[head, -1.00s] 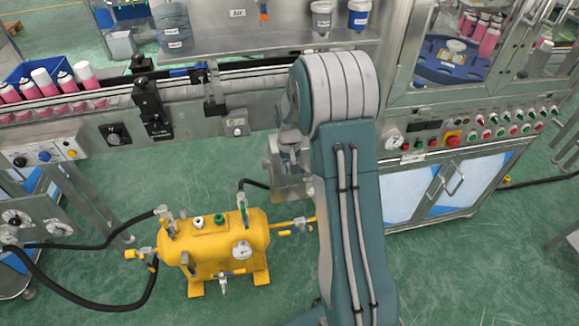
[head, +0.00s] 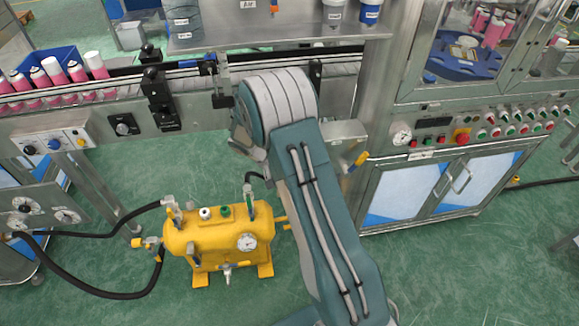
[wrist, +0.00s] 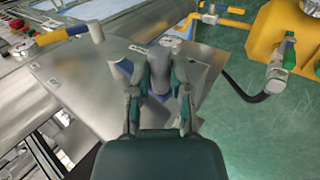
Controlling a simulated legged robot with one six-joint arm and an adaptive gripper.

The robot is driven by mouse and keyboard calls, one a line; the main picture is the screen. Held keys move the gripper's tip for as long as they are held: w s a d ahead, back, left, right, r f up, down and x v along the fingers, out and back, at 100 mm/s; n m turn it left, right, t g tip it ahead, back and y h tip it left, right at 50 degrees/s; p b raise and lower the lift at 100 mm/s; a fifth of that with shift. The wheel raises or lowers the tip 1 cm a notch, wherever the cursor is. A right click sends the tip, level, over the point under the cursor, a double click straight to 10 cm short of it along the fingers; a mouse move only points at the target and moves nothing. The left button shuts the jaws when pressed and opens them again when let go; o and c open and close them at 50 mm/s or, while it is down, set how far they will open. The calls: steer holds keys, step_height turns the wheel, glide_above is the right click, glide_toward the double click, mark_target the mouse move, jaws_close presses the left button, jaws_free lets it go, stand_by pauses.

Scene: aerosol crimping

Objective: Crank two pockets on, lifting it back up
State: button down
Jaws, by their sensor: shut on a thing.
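A steel box with a flat top (wrist: 85,90) fills the middle of the wrist view. A lever with a yellow and blue grip (wrist: 60,35) stands at its upper left. The yellow end of the grip also shows right of my arm in the head view (head: 357,158). My gripper (wrist: 155,72) is over the right part of the box, shut on a pale bluish piece (wrist: 155,82) that is mostly hidden by the fingers. I cannot tell whether that piece is the crank. The blue pocketed wheel (head: 445,62) is behind the machine window and carries pink cans.
A yellow tank (head: 220,240) with black hoses stands on the floor left of my arm. Pink cans (head: 55,75) stand along the conveyor at left. A row of buttons (head: 500,130) runs along the machine front. The green floor between tank and cabinet is partly clear.

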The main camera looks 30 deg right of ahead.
step_height(320, 180, down, 9)
steer(key=d+g+h, duration=0.1)
steer(key=g+h, duration=0.1)
steer(key=h, duration=0.5)
steer(key=shift+s+d+h, duration=0.25)
steer(key=shift+s+h, duration=0.05)
steer(key=shift+s+f, duration=0.1)
steer(key=shift+s, duration=0.05)
steer(key=c, duration=0.5)
jaws_free()
steer(key=shift+f, duration=0.1)
steer(key=shift+c, duration=0.2)
steer(key=shift+d, duration=0.15)
steer(key=shift+r, duration=0.2)
steer(key=v, duration=1.2)
steer(key=shift+w+f, duration=0.25)
